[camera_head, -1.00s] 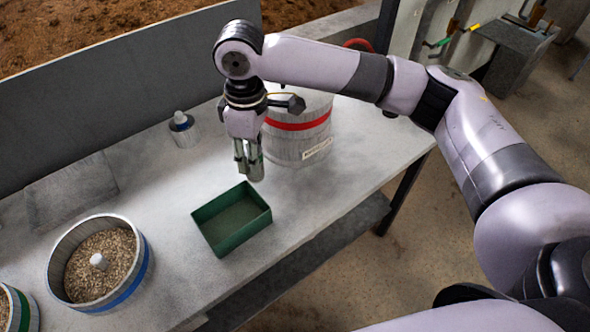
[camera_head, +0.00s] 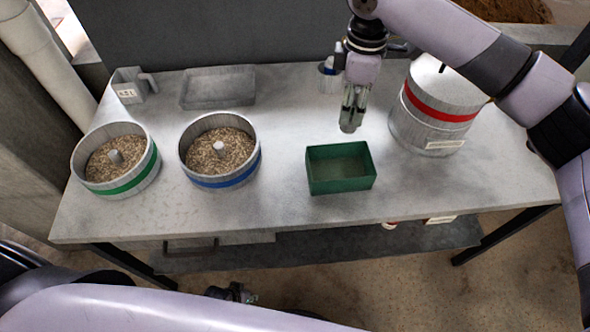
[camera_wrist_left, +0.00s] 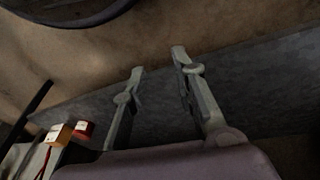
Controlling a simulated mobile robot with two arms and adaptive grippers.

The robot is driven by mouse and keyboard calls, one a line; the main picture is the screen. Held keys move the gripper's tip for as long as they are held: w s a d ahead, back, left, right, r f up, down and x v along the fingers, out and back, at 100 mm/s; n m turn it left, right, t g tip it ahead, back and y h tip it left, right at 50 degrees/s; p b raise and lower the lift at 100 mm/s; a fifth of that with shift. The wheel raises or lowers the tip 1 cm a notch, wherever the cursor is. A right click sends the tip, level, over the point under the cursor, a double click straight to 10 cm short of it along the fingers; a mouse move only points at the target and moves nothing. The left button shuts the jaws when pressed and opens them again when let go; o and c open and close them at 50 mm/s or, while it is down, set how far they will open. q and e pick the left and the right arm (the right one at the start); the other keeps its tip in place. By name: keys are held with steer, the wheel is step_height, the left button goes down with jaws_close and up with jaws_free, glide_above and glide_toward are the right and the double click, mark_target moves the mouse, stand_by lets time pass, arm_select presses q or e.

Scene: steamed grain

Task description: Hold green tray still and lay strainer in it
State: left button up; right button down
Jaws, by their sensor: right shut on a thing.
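The green tray (camera_head: 340,184), a shallow rectangular box, sits on the grey table right of centre in the head view. It looks empty. My right gripper (camera_head: 350,124) points down above and behind the tray, apart from it. It is shut on a small grey-green thing between its fingers; I cannot tell whether this is the strainer. No other strainer is plain to see. My left gripper (camera_head: 238,294) is low in front of the table, well away from the tray. In the left wrist view its fingers (camera_wrist_left: 157,60) are apart with nothing between them.
Two round grain tubs, green-banded (camera_head: 118,160) and blue-banded (camera_head: 219,151), stand left of the tray. A red-banded drum (camera_head: 436,108) stands to its right. A grey shallow tray (camera_head: 218,88), a mug (camera_head: 133,87) and a small pot (camera_head: 327,76) are behind. A lower shelf (camera_head: 300,248) runs underneath.

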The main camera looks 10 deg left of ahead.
arm_select(q)
steer(key=w+d+r+n+h, duration=0.3)
steer(key=w+d+r+h, duration=0.2)
steer(key=w+d+r, duration=0.65)
steer(key=s+d+r+n+g+h, duration=0.1)
steer(key=s+d+r+g+h, duration=0.15)
steer(key=d+r, duration=0.55)
steer(key=s+d+r+g+h, duration=0.1)
steer(key=s+d+r+h, duration=0.25)
steer(key=r, duration=0.85)
steer(key=n+t, duration=0.3)
glide_toward(339, 181)
steer(key=s+d+r, duration=0.1)
steer(key=d+r, duration=0.1)
steer(key=d, duration=0.2)
step_height(339, 181, up, 2)
steer(key=w+a+n, duration=0.1)
steer(key=a+n, duration=0.1)
steer(key=a, duration=0.1)
step_height(339, 181, down, 4)
steer(key=s+a+n+t, duration=0.2)
steer(key=n, duration=1)
steer(key=x, duration=1.1)
steer(key=shift+w+d+f, duration=0.15)
steer(key=shift+w+d, duration=0.05)
steer(key=shift+w, duration=0.1)
